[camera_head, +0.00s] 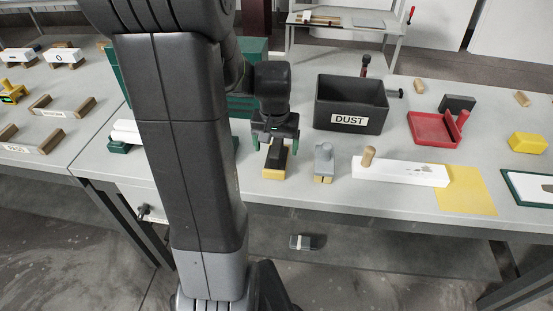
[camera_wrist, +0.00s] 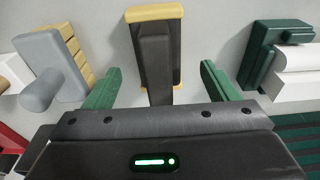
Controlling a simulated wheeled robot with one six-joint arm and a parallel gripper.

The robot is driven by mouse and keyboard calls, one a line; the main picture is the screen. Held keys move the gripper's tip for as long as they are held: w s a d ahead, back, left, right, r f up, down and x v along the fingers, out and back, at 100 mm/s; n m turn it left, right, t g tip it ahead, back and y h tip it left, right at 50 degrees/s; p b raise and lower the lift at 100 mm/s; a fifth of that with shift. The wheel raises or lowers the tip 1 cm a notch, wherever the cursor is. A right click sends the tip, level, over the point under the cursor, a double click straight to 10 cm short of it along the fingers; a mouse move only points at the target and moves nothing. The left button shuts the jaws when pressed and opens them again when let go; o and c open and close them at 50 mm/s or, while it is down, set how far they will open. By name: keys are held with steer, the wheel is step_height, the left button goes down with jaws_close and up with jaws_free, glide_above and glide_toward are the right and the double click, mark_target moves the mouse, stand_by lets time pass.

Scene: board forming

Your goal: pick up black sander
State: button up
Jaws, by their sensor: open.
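The black sander (camera_head: 277,158), a black block on a yellow base, stands on the grey workbench directly below my gripper (camera_head: 275,144). In the wrist view the black sander (camera_wrist: 157,58) lies lengthwise in the middle, between two green fingers. My gripper (camera_wrist: 160,84) is open, with one finger on either side and a visible gap to the sander on both sides. My gripper's body hides the sander's near end in the wrist view. I cannot tell exactly how high the fingertips are relative to the sander.
A grey tool (camera_head: 324,160) stands close right of the sander. A black DUST bin (camera_head: 351,104) is behind it. Right are a white board with a wooden knob (camera_head: 405,173), a yellow sheet (camera_head: 466,190) and a red dustpan (camera_head: 432,129). A green-and-white block (camera_wrist: 285,60) also stands nearby.

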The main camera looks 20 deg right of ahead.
mark_target(276, 146)
steer(key=shift+w+d+f, duration=0.1)
steer(key=shift+d+f, duration=0.05)
steer(key=shift+f, duration=1.4)
steer(key=c, duration=1.2)
step_height(276, 146, up, 10)
steer(key=shift+r, duration=0.1)
steer(key=o, duration=0.5)
steer(key=shift+c, duration=1.3)
